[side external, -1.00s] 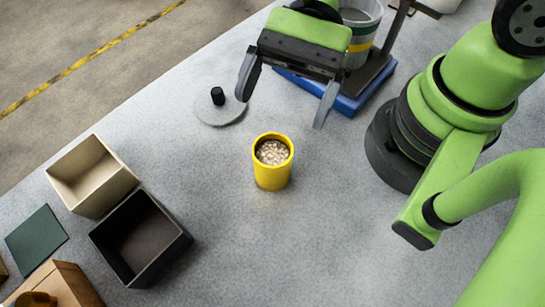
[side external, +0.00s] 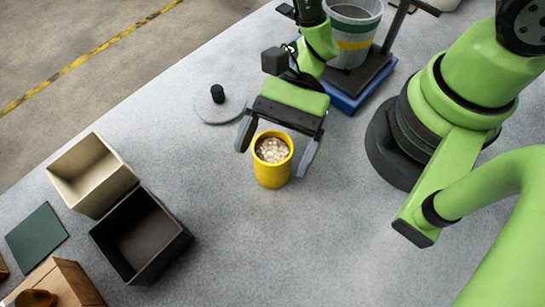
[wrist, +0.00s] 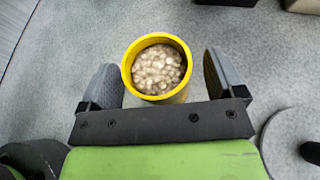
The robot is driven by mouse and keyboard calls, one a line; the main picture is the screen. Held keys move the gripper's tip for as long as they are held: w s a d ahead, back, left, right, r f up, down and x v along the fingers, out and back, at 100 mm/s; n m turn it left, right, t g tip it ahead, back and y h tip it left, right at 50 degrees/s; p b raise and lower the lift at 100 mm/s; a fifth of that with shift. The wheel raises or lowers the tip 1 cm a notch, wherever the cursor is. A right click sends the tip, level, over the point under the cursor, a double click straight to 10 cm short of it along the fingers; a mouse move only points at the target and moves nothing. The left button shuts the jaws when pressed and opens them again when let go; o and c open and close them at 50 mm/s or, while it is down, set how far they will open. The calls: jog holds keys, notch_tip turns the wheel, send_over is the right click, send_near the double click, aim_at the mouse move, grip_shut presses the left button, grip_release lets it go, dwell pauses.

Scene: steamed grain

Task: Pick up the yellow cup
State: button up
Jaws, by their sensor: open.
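The yellow cup (side external: 272,172) stands upright on the grey table and is filled with pale grain (side external: 272,150). My gripper (side external: 275,158) is open, with one finger on each side of the cup. In the wrist view the cup (wrist: 181,97) sits between the two spread fingers, and my gripper (wrist: 165,82) shows a gap on both sides of it. The fingers do not appear to touch the cup.
A cream box (side external: 112,187) and a black box (side external: 178,244) stand at the left. A grey disc lid with a black knob (side external: 217,97) lies behind the cup. A striped bucket (side external: 352,50) stands on a blue-based device (side external: 347,103) at the back.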

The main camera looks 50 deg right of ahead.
jog(key=shift+s+a+f, duration=0.1)
jog(key=shift+a+f, duration=0.05)
jog(key=shift+a, duration=0.2)
jog(key=shift+c, duration=0.3)
grip_shut()
